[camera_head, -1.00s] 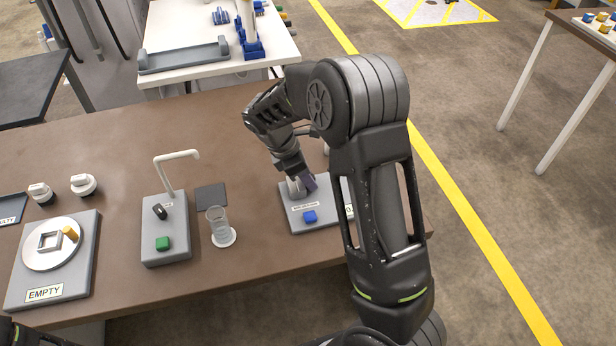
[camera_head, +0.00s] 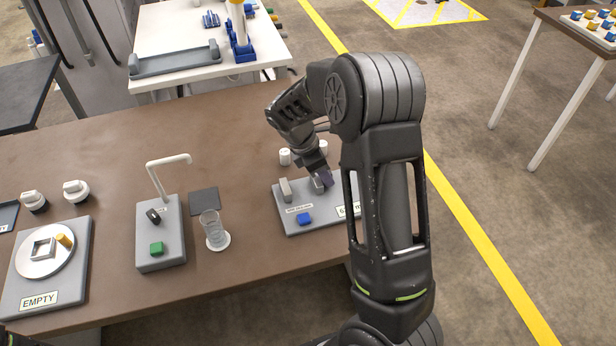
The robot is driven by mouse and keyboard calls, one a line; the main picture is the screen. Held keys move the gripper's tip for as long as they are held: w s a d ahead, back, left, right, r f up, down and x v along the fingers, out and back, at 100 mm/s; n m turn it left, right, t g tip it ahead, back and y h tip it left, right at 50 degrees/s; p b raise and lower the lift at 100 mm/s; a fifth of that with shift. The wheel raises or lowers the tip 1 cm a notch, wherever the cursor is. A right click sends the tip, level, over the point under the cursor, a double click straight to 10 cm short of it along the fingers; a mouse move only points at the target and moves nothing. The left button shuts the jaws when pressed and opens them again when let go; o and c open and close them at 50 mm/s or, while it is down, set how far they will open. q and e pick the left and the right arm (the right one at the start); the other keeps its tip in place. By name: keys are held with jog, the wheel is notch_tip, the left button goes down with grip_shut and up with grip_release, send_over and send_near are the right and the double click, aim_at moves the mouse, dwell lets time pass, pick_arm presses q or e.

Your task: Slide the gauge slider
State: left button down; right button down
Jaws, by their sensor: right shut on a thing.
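The gauge (camera_head: 291,228) is a grey plate near the right end of the brown table, with a blue button (camera_head: 305,218) and small labels on it. A grey upright block (camera_head: 286,191) stands at its left side. The gauge slider (camera_head: 317,185) is a grey block to the right of that block, with a gap between them. My right gripper (camera_head: 323,179) reaches down from behind and is shut on the slider, hiding part of it. My right forearm covers the gauge's right end and part of its readout label (camera_head: 347,211).
White cylinders (camera_head: 285,157) stand behind the gauge. To the left are a glass beaker (camera_head: 211,229), a spout stand (camera_head: 160,255) with a green button, and a plate marked EMPTY (camera_head: 40,300). The brown table (camera_head: 120,150) is clear behind these.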

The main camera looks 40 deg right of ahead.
aim_at(316, 179)
jog(key=shift+d, duration=0.3)
jog(key=c, duration=1.3)
grip_release()
jog(key=shift+a+r, duration=0.1)
jog(key=shift+r, duration=0.05)
jog(key=b+v, duration=0.1)
jog(key=v, duration=0.6)
jog(key=shift+a+r, duration=0.15)
jog(key=shift+r, duration=0.1)
